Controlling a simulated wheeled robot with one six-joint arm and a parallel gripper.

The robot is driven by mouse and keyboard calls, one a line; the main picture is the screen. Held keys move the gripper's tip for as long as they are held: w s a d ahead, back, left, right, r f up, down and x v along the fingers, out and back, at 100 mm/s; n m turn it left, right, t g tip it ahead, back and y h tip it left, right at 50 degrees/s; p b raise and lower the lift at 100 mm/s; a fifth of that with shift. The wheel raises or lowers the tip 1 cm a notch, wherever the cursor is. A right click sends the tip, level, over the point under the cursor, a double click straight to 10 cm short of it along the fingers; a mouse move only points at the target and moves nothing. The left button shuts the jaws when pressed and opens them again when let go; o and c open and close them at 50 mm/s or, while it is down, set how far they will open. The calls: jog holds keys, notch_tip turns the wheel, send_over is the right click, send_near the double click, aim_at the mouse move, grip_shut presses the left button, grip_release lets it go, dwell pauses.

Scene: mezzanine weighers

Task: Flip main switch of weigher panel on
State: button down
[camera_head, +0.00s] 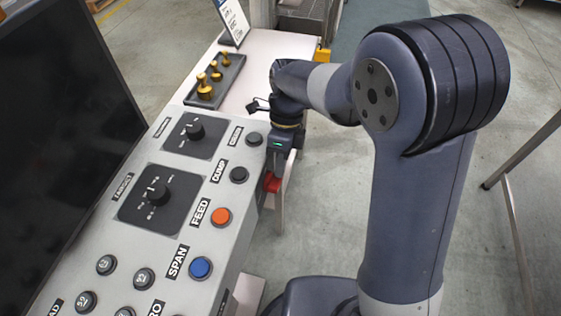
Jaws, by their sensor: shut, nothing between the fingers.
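The weigher panel (181,232) is a light grey sloped box filling the left and lower left. A red part (271,182), which looks like the main switch, sits at the panel's right side, below the top face. My gripper (277,166) points down beside that right side, just above the red part. It is shut with nothing held. The fingertips are small and partly hidden, so I cannot tell whether they touch the red part. The switch's position cannot be read from here.
The panel top carries black rotary knobs, an orange FEED button (221,217), a blue SPAN button (200,268) and several dark buttons. A dark screen (55,130) stands at the left. A tray (232,76) of brass weights sits behind the panel. Open floor lies to the right.

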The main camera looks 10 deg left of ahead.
jog(key=shift+w+g+p, duration=0.15)
jog(key=shift+g+p, duration=0.45)
jog(key=shift+p, duration=0.15)
jog(key=shift+w+f+p, duration=0.1)
jog(key=shift+f+p, duration=0.1)
jog(key=shift+p, duration=0.3)
jog(key=shift+w+f+p, duration=0.2)
jog(key=shift+f+p, duration=0.3)
jog(key=shift+f, duration=0.1)
jog(key=shift+w+f+p, duration=0.2)
jog(key=shift+f+p, duration=0.3)
jog(key=shift+f, duration=0.2)
jog(key=shift+d, duration=0.1)
